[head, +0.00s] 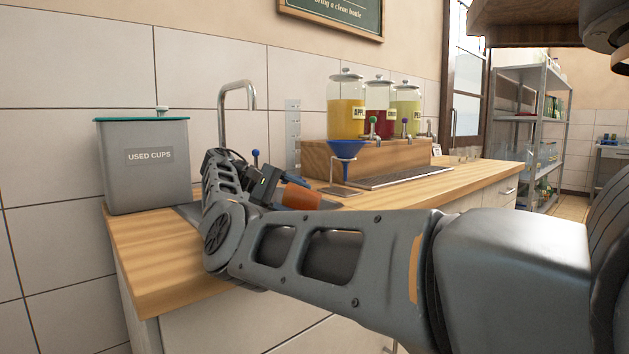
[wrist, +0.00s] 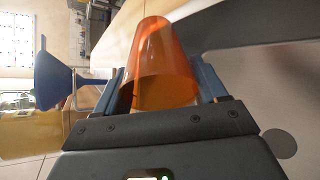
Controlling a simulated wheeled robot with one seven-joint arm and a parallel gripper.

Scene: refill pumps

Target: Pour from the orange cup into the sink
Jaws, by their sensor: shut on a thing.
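The orange cup (wrist: 165,45) is between the two fingers of my gripper (wrist: 165,85) in the wrist view, which are shut on it. In the head view the orange cup (head: 300,196) shows small at the end of my gripper (head: 282,192), and it looks tilted well over to one side. The sink (head: 188,211) is mostly hidden behind my arm; only a bit of its rim shows. The tall faucet (head: 236,105) stands behind it. In the wrist view the grey sink surface (wrist: 270,90) lies beside the cup. I cannot see any liquid in or leaving the cup.
A grey used-cups bin (head: 143,175) stands at the left counter end. A blue funnel (head: 345,149) on a stand is right of my gripper. Several drink jars (head: 346,110) stand on a wooden block behind a drip tray (head: 400,178). The counter front-left (head: 150,255) is clear.

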